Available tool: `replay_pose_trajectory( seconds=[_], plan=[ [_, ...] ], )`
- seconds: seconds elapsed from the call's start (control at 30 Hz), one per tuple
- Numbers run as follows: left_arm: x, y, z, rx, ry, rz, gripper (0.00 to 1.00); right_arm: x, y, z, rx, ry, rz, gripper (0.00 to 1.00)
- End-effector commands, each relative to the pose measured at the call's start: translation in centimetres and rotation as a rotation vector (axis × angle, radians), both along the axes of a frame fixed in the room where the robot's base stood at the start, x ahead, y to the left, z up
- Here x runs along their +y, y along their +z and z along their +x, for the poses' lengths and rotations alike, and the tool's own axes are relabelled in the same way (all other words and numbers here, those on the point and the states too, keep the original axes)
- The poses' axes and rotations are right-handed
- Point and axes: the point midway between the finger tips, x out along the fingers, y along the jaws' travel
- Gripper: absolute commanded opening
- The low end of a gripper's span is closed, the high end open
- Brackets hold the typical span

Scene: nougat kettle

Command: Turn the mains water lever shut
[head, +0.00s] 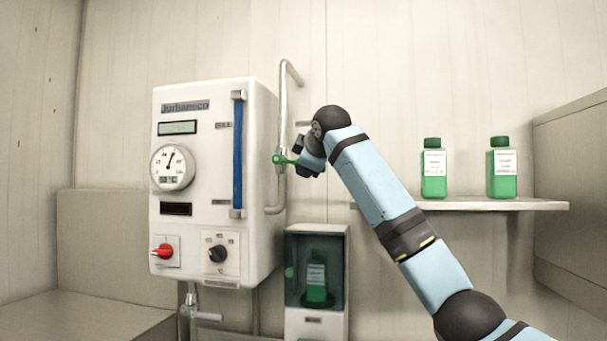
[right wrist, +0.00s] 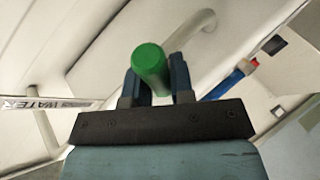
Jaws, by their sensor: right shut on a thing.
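The green mains water lever (head: 286,160) sits on the pale pipe just right of the white kettle unit (head: 190,225). In the head view it points roughly sideways, with its right end hidden by my gripper. My right gripper (head: 299,160) is at the lever. In the right wrist view the lever's round green end (right wrist: 151,68) stands between the two fingers of my right gripper (right wrist: 158,80), which is shut on it. My left gripper is in neither view.
The pipe (head: 284,100) runs up the wall beside the unit. A shelf (head: 490,205) with two green bottles (head: 433,170) is on the right. A dark-fronted dispenser (head: 316,290) holding another green bottle stands below my right arm. A tap (head: 200,316) hangs under the unit.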

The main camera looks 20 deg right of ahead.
Motion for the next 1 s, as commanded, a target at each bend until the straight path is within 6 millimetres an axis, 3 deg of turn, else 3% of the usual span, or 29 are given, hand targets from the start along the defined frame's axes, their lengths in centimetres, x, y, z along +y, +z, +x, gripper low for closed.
replay_pose_trajectory(
  seconds=[0.4,0.97,1.0],
  plan=[
    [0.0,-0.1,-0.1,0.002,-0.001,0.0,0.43,-0.1,1.6,-0.1,0.106,0.0,-0.159,0.0],
    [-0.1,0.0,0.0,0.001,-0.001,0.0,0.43,-0.1,1.8,-0.1,0.121,0.001,-0.183,0.0],
    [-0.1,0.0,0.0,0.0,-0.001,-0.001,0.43,-0.1,1.8,-0.1,0.121,0.001,-0.183,0.29]
  ],
)
